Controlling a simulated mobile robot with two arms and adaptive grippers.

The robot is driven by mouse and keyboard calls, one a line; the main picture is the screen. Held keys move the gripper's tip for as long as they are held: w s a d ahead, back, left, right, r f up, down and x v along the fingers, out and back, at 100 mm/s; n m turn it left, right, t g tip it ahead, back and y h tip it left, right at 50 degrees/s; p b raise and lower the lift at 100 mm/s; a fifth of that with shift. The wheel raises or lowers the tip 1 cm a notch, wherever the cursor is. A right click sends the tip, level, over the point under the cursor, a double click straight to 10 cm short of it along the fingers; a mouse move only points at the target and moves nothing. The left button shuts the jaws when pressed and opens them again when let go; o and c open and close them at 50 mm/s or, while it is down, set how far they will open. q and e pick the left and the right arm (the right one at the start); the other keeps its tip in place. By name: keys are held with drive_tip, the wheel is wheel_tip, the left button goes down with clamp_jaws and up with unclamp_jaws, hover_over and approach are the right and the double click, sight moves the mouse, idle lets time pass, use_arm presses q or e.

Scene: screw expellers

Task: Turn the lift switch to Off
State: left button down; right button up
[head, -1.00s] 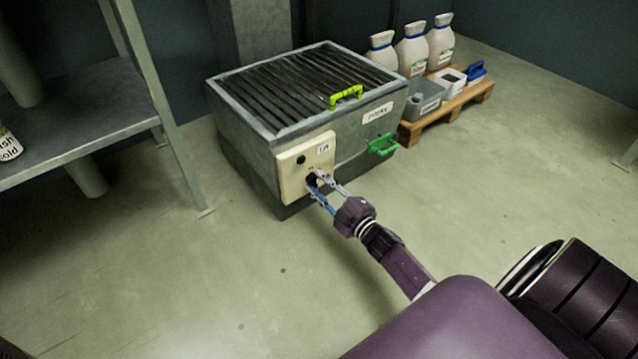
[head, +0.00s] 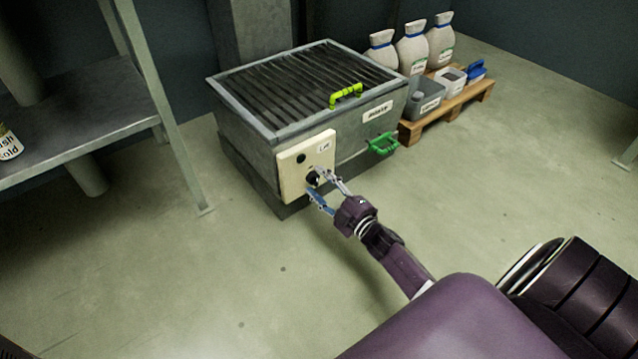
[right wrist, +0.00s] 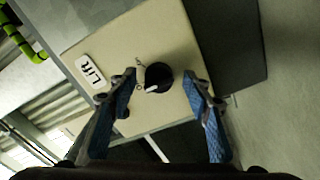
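The lift switch is a round black knob (head: 313,179) with a white pointer mark, on a cream panel (head: 292,178) on the front of a grey grated box. In the right wrist view the knob (right wrist: 158,77) sits beside a label reading "Lift" (right wrist: 95,73). Small position markings by the knob are too small to read surely. My right gripper (head: 318,183) is open in front of the panel. Its blue fingers (right wrist: 160,80) stand on either side of the knob with visible gaps, not closed on it. My left gripper is not in view.
The box's grated lid (head: 305,85) has a lime handle (head: 346,95); a green handle (head: 383,144) juts from the front. A pallet (head: 462,106) with sacks and bins stands behind right. A metal shelf (head: 85,110) stands left. The floor in front is clear.

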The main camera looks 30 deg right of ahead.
drive_tip(key=s, duration=1.2)
drive_tip(key=shift+d, duration=0.45)
